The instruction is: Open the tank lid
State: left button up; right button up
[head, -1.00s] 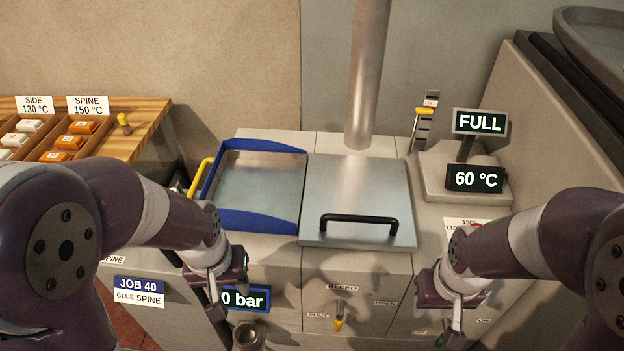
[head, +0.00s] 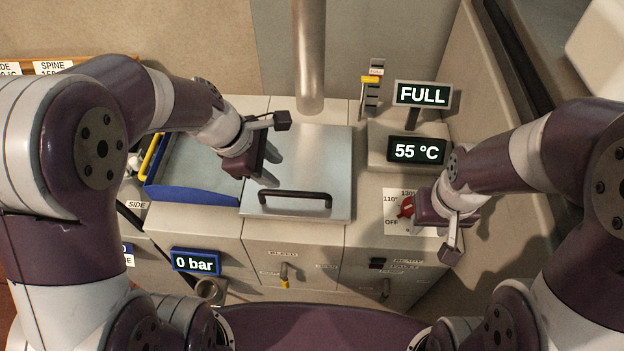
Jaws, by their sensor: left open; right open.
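The tank lid (head: 320,165) is a flat steel plate, lying closed on the grey cabinet in the middle of the head view. Its black bar handle (head: 295,194) runs along the front part of the lid. My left gripper (head: 272,145) is open and empty, above the lid's left edge, behind and left of the handle. Its shadow falls on the lid. My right gripper (head: 450,235) is open and empty, to the right of the lid by the red dial (head: 406,207). I cannot tell if it touches the dial.
A blue-edged tray (head: 195,196) lies left of the lid, partly behind my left arm. A steel pipe (head: 309,60) rises behind the lid. Displays read FULL (head: 422,94), 55 °C (head: 417,150) and 0 bar (head: 196,262). A bleed valve (head: 284,274) sits on the front below the lid.

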aim_at(294, 193)
pick_arm(q)
jog(key=x, duration=1)
jog(key=shift+a+f, duration=0.2)
jog(key=shift+f, duration=0.4)
jog(key=shift+s+a, duration=0.25)
jog(key=shift+a, duration=0.2)
jog(key=shift+w+d, duration=0.15)
jog(key=shift+d, duration=0.05)
grip_shut()
pick_arm(e)
jog(key=shift+s+a, duration=0.15)
jog(key=shift+a, duration=0.5)
